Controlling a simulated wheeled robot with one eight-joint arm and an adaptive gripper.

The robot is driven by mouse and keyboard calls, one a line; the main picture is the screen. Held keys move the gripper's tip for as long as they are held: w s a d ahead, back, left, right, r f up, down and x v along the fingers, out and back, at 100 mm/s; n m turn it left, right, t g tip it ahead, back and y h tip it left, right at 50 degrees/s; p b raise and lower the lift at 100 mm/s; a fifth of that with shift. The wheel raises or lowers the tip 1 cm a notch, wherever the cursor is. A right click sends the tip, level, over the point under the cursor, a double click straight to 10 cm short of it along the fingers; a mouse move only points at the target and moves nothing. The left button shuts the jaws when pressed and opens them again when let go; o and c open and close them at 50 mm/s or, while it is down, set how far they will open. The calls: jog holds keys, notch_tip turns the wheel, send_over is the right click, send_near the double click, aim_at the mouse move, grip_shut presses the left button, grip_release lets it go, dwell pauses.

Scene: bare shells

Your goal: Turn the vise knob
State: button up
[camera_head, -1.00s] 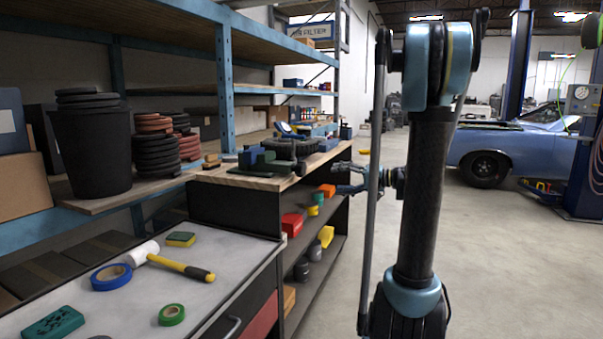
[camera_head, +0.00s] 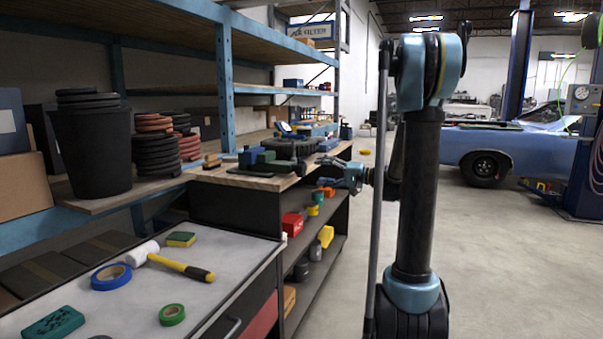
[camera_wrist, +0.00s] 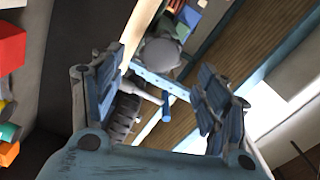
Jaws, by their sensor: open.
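A blue and green vise (camera_head: 258,158) sits on the wooden bench top (camera_head: 268,182) in the head view; its knob is too small to tell there. My gripper (camera_head: 328,172) is open beside the bench's right edge, right of the vise, at about the height of the top. In the wrist view my gripper (camera_wrist: 162,63) has its fingers spread wide. A grey rounded part (camera_wrist: 160,52) and a bar with a blue end (camera_wrist: 168,106) show in the gap between them. I cannot tell which of these is the knob, and no contact shows.
Red, yellow and green items (camera_head: 292,224) lie on the shelves below the bench top. A black bucket (camera_head: 90,150) and stacked discs stand at left. A mallet (camera_head: 180,267) and tape rolls lie on the near cabinet. The floor at right is clear up to a blue car (camera_head: 520,150).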

aim_at(305, 169)
jog(key=x, duration=0.8)
jog(key=shift+w+a+f, duration=0.1)
jog(key=shift+w+a, duration=0.05)
jog(key=shift+a, duration=0.25)
jog(key=c, duration=1)
